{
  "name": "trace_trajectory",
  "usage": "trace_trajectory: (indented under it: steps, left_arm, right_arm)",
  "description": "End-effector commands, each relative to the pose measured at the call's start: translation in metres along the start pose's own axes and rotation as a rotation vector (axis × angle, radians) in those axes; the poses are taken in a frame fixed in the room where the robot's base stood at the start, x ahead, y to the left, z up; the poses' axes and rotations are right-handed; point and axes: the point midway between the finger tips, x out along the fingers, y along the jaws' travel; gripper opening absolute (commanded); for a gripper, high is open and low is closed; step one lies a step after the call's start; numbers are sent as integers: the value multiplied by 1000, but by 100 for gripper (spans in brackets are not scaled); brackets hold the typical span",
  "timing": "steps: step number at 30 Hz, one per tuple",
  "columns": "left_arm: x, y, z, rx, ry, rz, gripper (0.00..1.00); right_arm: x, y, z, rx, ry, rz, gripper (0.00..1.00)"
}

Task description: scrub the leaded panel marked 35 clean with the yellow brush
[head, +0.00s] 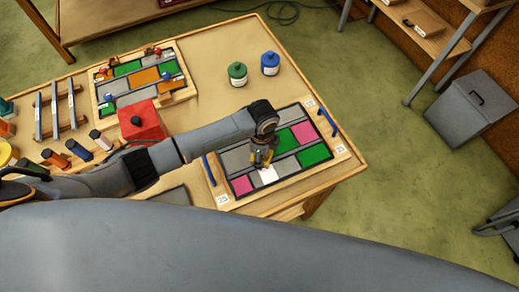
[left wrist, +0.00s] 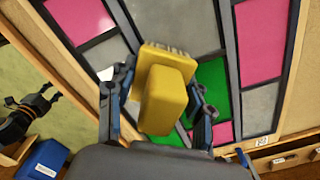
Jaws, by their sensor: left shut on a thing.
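The leaded panel (head: 314,154) lies on the front right of the table in a wooden frame, with pink, green, grey and white panes between dark strips. The small tags on its frame are too small to read surely. My left gripper (head: 262,160) is over the panel's middle. In the left wrist view it is shut on the yellow brush (left wrist: 165,98), with a finger on each side. The brush's pale bristles face the panel (left wrist: 264,95); I cannot tell whether they touch it. A dark gripper-like shape (left wrist: 28,112), probably my right gripper, shows at the left edge.
A second coloured panel (head: 130,68) lies at the back left. A red block (head: 140,121) sits close behind my left arm. Green (head: 237,74) and blue (head: 270,63) bottles stand behind the front panel. Blue bars (head: 326,122) flank it. A grey bin (head: 472,108) stands on the floor.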

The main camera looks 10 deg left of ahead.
Motion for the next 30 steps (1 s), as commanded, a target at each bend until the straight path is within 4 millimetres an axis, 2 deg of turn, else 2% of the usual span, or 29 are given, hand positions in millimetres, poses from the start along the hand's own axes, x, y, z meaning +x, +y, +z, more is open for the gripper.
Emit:
trace_trajectory:
  steps: [3,16,30]
  left_arm:
    - [0,6,-5,1,1,0,26]
    - [0,10,-8,2,0,0,26]
    - [0,31,-26,1,0,0,26]
  right_arm:
    - [0,0,0,0,0,0,40]
    - [0,0,0,0,0,0,40]
    - [0,0,0,0,0,0,40]
